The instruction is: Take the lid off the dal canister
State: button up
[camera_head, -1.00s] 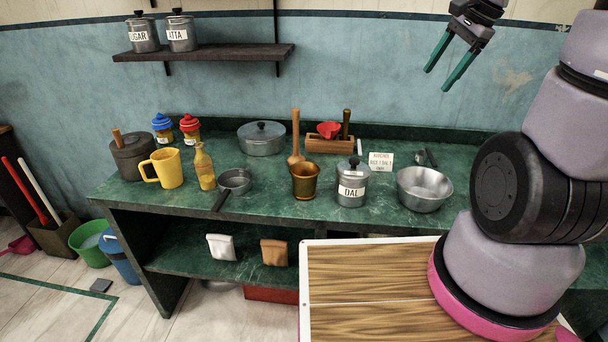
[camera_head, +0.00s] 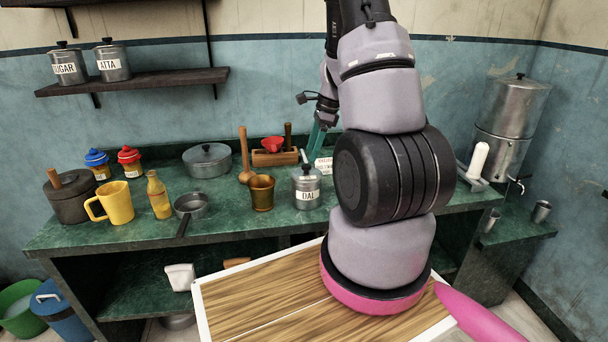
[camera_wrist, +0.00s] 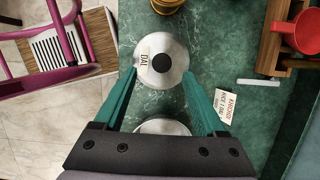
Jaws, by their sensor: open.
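The dal canister (camera_head: 306,196) is a grey metal pot with a white DAL label, upright on the green counter. Its lid (camera_head: 306,173) with a dark knob is on it. In the wrist view the lid (camera_wrist: 162,75) shows from above with its black knob, and the DAL label (camera_wrist: 145,62) shows at its left. My gripper (camera_head: 315,140) is above the counter, behind and just right of the canister in the head view. In the wrist view its green fingers (camera_wrist: 163,80) are spread wide, empty, with the canister ahead between and beyond their tips.
A steel bowl (camera_wrist: 163,127) lies below and between the fingers in the wrist view. A brass pot (camera_head: 261,193) stands left of the canister. A printed card (camera_wrist: 228,104) and a wooden rack (camera_head: 275,158) are close by. My arm hides the counter's right part.

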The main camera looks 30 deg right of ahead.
aim_at(306, 166)
jog(key=x, duration=0.5)
jog(key=shift+w+f, duration=0.15)
jog(key=shift+w, duration=0.05)
grip_shut()
